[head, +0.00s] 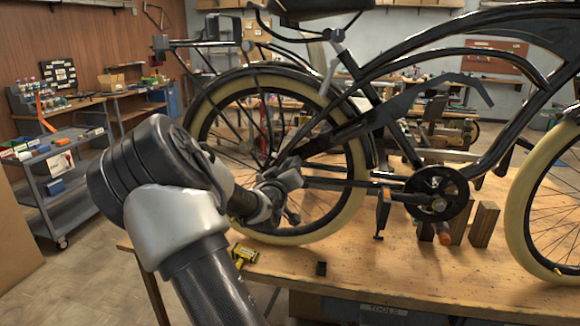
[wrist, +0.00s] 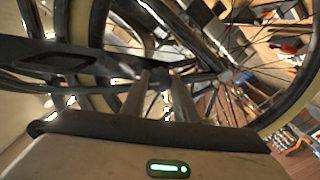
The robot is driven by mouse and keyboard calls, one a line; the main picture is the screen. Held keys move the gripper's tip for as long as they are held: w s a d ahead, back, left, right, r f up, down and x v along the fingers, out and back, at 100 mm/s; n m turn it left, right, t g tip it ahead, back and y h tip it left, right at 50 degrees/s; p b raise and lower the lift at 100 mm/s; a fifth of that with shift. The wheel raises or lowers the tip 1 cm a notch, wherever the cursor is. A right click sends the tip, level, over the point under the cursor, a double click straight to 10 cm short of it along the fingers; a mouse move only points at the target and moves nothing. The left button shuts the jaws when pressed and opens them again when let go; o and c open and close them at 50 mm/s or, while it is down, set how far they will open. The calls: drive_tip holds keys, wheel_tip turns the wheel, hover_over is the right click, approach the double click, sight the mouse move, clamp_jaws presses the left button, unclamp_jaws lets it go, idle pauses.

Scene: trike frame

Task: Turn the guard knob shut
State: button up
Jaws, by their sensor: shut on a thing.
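The black bicycle frame (head: 450,55) stands on the wooden bench. A long dark piece that looks like the chain guard (head: 395,108) slopes up to the right from near the rear hub, above the chain and crank (head: 437,190). My gripper (head: 292,178) is at the rear wheel's hub area, by the guard's lower rear end. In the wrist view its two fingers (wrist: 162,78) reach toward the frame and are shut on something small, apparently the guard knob. The knob is hidden between the fingers, so its turn cannot be seen.
The rear wheel (head: 340,215) with its cream tyre is close around my gripper. A yellow tool (head: 243,256) and a small black block (head: 321,269) lie on the bench (head: 420,275). Wooden blocks (head: 484,223) stand under the crank. The bench front is mostly clear.

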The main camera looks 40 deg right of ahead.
drive_tip(key=shift+n+p, duration=0.45)
drive_tip(key=shift+n, duration=3.75)
drive_tip(key=o, duration=1.1)
drive_tip(key=shift+c, duration=0.2)
drive_tip(key=shift+a, duration=0.1)
drive_tip(key=v, duration=1.7)
drive_tip(key=shift+s, duration=0.2)
